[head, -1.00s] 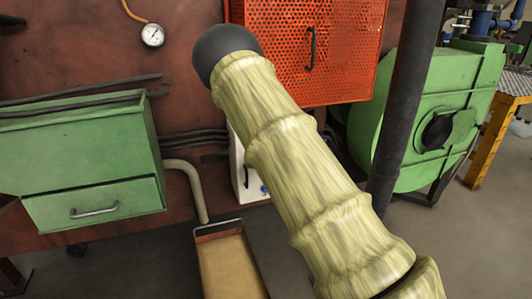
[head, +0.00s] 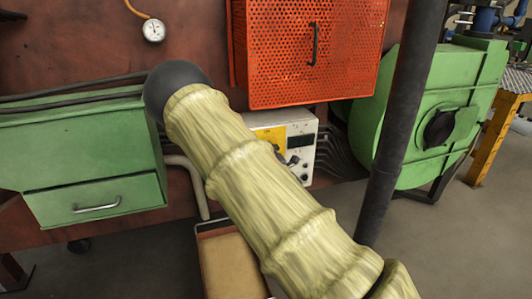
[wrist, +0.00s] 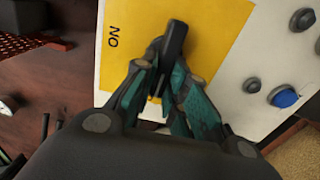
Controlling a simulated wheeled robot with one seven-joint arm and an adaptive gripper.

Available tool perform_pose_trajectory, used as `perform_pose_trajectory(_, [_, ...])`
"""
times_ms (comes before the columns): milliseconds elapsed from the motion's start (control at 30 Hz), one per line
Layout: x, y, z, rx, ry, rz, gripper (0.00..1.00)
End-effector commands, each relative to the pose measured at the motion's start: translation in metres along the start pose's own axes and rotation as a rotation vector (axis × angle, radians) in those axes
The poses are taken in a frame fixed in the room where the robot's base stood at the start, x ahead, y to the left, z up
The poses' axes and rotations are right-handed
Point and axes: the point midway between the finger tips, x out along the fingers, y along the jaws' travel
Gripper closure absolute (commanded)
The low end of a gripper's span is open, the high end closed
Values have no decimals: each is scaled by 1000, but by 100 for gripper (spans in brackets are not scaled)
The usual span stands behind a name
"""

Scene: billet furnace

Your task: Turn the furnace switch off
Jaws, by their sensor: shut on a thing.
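The furnace switch is a dark lever (wrist: 174,40) on a yellow plate (wrist: 205,28) in the wrist view. The letters of ON show at the plate's left side. My gripper (wrist: 166,62) is shut on the lever, with a finger on each side; the lever's top end sticks out past the fingertips. The lever's base is hidden by the fingers. In the head view, the white control box (head: 306,128) with part of its yellow plate shows right of my arm.
A blue button (wrist: 285,97) and several grey knobs sit right of the plate. In the head view, a red perforated cabinet (head: 275,50) hangs above the box, a dark pipe (head: 398,120) stands right, a green drawer cabinet (head: 80,150) left, and a tray (head: 230,262) below.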

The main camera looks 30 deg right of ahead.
Motion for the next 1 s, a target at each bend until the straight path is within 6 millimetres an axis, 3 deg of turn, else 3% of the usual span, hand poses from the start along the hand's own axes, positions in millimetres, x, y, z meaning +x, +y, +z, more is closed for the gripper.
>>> perform_pose_trajectory(267, [0,-1,0,-1,0,-2,100])
perform_pose_trajectory(300, [0,-1,0,-1,0,-2,78])
perform_pose_trajectory(400, [0,-1,0,0,0,-2,64])
perform_pose_trajectory(767, [-3,0,0,0,0,-1,64])
perform_pose_trajectory(1000, [-33,-1,0,0,0,-3,64])
